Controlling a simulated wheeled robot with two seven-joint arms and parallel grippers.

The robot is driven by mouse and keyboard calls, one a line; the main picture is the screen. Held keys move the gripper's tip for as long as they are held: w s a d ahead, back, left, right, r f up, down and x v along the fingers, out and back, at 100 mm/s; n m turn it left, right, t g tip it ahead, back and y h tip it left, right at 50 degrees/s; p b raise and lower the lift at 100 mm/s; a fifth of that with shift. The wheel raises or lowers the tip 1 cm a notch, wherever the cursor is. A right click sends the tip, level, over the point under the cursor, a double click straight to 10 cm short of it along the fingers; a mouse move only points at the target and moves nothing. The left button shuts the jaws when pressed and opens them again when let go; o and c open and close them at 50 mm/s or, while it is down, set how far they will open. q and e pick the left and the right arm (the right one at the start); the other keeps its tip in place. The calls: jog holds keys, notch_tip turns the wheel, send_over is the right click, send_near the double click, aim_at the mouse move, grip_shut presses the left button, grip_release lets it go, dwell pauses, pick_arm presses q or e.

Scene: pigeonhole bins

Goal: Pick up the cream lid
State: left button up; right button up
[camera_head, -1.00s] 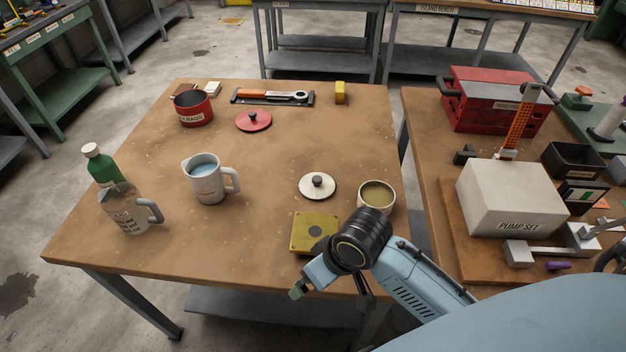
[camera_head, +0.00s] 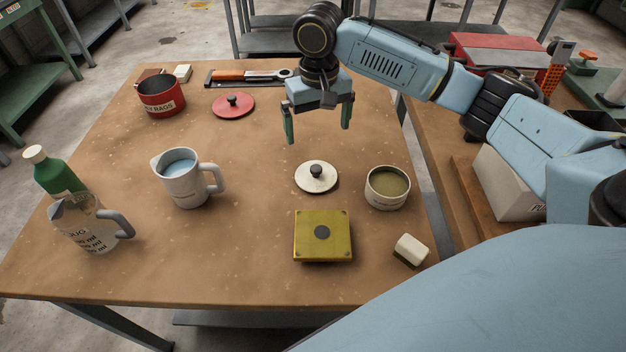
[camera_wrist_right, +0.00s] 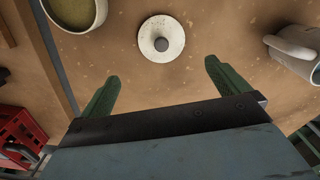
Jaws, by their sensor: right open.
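The cream lid (camera_head: 316,178) lies flat on the brown table, a round disc with a dark knob on top. My right gripper (camera_head: 318,135) is open and empty, pointing down, above the table and behind the lid in the head view. In the right wrist view the cream lid (camera_wrist_right: 161,39) shows beyond the fingertips of the right gripper (camera_wrist_right: 162,75), roughly centred between them and not touched. My left gripper is not in view.
A cream tin (camera_head: 387,188) stands close right of the lid. A yellow box (camera_head: 322,236) and a small white block (camera_head: 411,249) are nearer. A grey jug (camera_head: 183,178), red lid (camera_head: 233,106) and red pot (camera_head: 161,97) are left. Table between jug and lid is clear.

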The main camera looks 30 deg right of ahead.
jog(key=b, duration=0.1)
send_over(316, 168)
jog(key=f, duration=0.7)
jog(key=shift+d, duration=0.2)
notch_tip(316, 168, down, 2)
notch_tip(316, 168, down, 4)
jog(key=shift+a+r+b, duration=0.15)
jog(key=shift+r+b, duration=0.05)
jog(key=shift+b, duration=0.5)
jog(key=shift+f, duration=0.3)
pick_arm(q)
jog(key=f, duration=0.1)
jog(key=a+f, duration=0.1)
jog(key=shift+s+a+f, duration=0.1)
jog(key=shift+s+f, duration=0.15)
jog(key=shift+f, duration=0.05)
pick_arm(e)
jog(key=c, duration=0.9)
